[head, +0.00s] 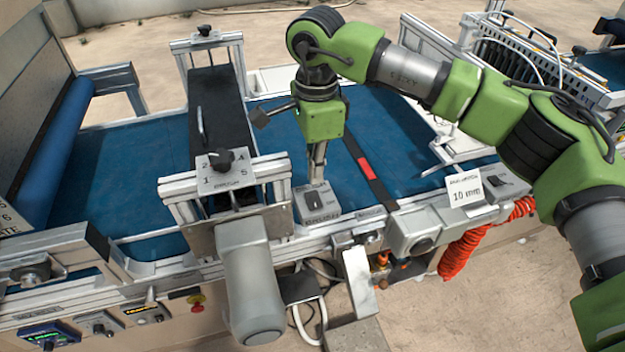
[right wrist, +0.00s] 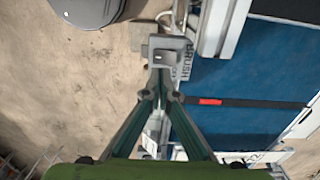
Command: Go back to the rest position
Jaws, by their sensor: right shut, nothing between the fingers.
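My right gripper (head: 317,183) points straight down from the green arm, shut and empty. Its tips are at the back of a small grey switch box (head: 317,204) with a black rocker, on the front rail of the machine. In the right wrist view the fingers (right wrist: 163,92) close together beside a grey box (right wrist: 170,52) and the word BRUSH. Whether the tips touch the switch box I cannot tell. My left gripper does not show.
The blue belt (head: 130,165) runs under a brush unit with a numbered dial plate (head: 226,174) and grey motor (head: 249,290). A 10 mm card (head: 466,190) stands on the right. An orange-red coiled hose (head: 470,248) hangs below. Open air lies above the belt.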

